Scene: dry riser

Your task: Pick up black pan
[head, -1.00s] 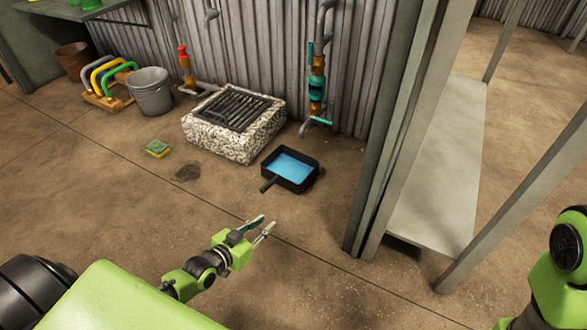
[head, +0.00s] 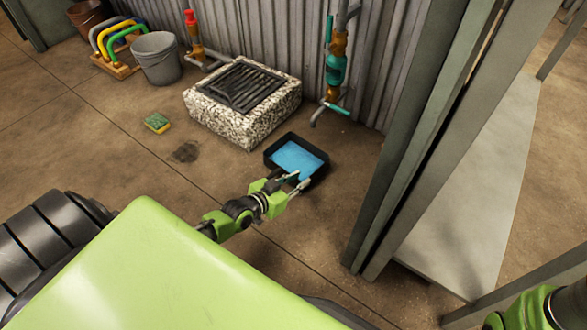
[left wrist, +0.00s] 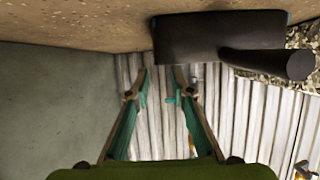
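The black pan (head: 322,170) stands on the floor in front of the stone drain block, with blue liquid (head: 297,158) in it. My left gripper (head: 301,181) is open and empty, its fingertips over or just short of the pan's near edge in the head view. The arm hides the pan's handle there. In the left wrist view, which looks inverted, the pan (left wrist: 185,40) is at the top with its handle (left wrist: 285,64) at right. My open left gripper (left wrist: 160,80) shows below it, with a gap between fingers and pan. My right gripper is out of view.
The stone block with a grate (head: 248,128) is behind the pan. A tap on a pipe (head: 335,75) hangs behind it. A grey metal post (head: 400,170) and shelf (head: 465,200) stand at right. A sponge (head: 157,123) and bucket (head: 157,60) are at left.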

